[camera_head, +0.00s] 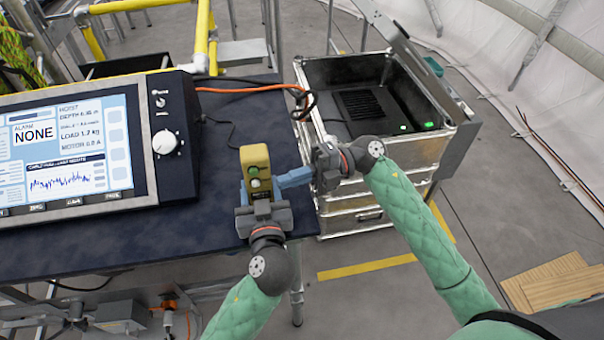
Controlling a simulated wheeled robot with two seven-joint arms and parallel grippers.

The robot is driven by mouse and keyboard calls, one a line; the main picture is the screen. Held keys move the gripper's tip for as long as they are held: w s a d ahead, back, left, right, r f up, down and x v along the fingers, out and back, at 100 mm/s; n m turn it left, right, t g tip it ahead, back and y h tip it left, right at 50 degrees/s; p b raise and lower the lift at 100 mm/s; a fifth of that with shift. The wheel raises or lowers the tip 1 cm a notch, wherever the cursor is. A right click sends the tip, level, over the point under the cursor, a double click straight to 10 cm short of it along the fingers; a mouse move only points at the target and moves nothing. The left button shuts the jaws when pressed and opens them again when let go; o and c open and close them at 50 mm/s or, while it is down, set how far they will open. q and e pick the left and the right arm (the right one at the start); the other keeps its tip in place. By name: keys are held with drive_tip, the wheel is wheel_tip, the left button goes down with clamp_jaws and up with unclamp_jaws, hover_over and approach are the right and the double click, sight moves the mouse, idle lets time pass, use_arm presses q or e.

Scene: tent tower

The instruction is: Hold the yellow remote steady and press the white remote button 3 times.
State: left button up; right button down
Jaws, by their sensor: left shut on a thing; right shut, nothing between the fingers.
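The yellow remote (256,155) stands upright above the front right part of the dark table. My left gripper (262,208) is shut on the lower part of the remote, from below, and hides that part. My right gripper (279,181) comes in from the right, shut and empty. Its bluish fingertips are at the right side of the remote, close to the level of the buttons. I cannot tell whether they touch it.
A large control panel (147,120) with a screen and a white knob stands on the dark table (215,215) at left. An open metal case (455,135) stands beyond the table's right edge, behind my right gripper. An orange cable (240,90) runs across the table's back.

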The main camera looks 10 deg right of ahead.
sight(268, 187)
drive_tip(key=shift+x, duration=2.55)
drive_tip(key=shift+w, duration=0.1)
